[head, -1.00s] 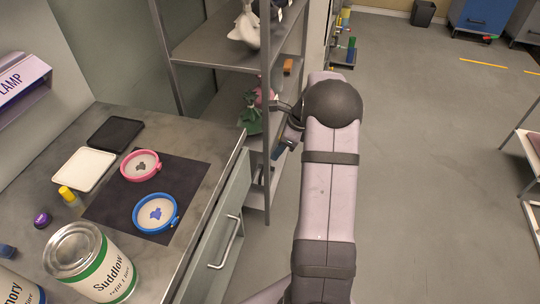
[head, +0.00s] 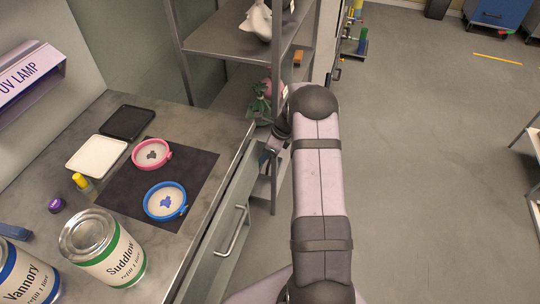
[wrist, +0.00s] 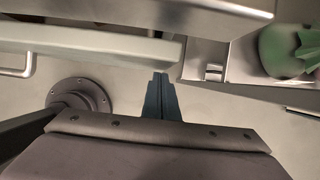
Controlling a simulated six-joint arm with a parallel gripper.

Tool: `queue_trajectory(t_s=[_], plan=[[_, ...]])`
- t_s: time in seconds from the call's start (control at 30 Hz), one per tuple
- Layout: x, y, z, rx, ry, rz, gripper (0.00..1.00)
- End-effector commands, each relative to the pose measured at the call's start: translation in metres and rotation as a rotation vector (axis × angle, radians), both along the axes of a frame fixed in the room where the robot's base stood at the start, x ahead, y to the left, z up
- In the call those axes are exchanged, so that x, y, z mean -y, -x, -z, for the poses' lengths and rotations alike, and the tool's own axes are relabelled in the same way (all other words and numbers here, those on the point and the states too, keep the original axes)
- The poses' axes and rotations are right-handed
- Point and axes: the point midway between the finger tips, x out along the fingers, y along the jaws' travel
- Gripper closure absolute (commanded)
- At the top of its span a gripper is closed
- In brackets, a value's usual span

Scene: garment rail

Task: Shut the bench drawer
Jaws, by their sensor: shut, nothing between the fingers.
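The bench drawer's pale grey-green front (head: 214,245) stands out past the right edge of the bench top in the head view; how far is hard to tell. Its bar handle (head: 233,232) is on the outer face. In the wrist view the drawer front (wrist: 100,42) is a pale band under the bench edge, with the handle (wrist: 18,70) at far left. My gripper (wrist: 161,78) is shut and empty, its tips close to the outer side of the front near its far end. I cannot tell whether they touch. In the head view my arm mostly hides the gripper (head: 268,154).
The bench top (head: 60,155) holds paint tins, trays and two round dishes on a dark mat (head: 200,180). A metal shelf rack (head: 215,45) with a green-leaved item (head: 260,103) stands just beyond the drawer's far end. The floor (head: 420,150) to the right is open.

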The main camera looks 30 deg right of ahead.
Motion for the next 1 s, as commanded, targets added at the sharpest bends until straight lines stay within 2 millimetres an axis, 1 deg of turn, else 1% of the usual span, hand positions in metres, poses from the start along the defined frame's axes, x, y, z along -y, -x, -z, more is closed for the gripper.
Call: queue_trajectory(t_s=[0.37, 0.6, 1.0], plan=[[-0.002, -0.001, 0.0, 0.0, 0.0, -0.001, 1.0], [-0.019, -0.019, -0.001, 0.0, 0.0, -0.002, 1.0], [-0.017, -0.017, 0.0, 0.0, 0.0, 0.001, 1.0]])
